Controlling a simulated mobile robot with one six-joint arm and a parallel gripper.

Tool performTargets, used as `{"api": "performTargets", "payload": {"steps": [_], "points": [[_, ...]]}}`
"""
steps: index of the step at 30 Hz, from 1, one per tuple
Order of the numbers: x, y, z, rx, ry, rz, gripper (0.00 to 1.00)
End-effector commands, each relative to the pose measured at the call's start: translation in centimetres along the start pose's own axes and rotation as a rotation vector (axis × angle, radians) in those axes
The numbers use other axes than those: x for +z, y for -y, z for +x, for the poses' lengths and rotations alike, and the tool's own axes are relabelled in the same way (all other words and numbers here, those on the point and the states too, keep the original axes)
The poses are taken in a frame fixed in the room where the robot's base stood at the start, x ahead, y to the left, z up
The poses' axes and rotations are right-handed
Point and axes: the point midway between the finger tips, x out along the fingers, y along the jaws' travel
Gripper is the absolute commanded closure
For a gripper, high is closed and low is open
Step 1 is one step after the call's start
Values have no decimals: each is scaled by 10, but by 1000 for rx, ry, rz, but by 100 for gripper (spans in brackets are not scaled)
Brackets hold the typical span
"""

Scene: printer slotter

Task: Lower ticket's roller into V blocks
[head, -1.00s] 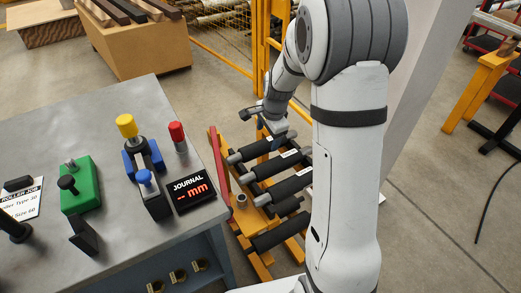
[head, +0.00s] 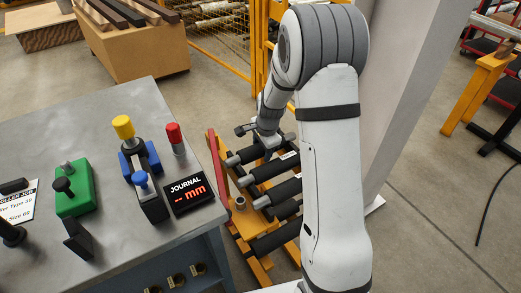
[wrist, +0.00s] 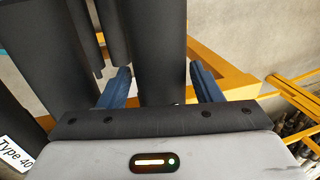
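The job ticket (head: 18,205) lies on the bench at the far left, partly cut off; it reads Type 30, Size 60. Blue V blocks (head: 138,160) stand on the bench by a yellow knob. Black rollers with grey ends lie on the yellow rack; the upper one (head: 270,147) is under my gripper (head: 266,146). In the wrist view, my gripper's blue fingers (wrist: 162,86) stand apart on either side of a black roller (wrist: 160,45). No label shows on that roller. Another roller at left carries a Type 40 label (wrist: 15,153).
The rack (head: 218,170) stands right of the bench. A yellow mesh fence (head: 215,50) rises behind.

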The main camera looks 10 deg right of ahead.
Motion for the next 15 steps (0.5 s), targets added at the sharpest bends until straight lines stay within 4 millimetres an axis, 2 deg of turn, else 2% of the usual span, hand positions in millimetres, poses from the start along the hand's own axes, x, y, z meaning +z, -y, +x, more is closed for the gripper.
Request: {"api": "performTargets", "payload": {"steps": [2,15], "points": [[0,0,0,0,0,0,48],[1,0,0,2,1,-1,84]]}}
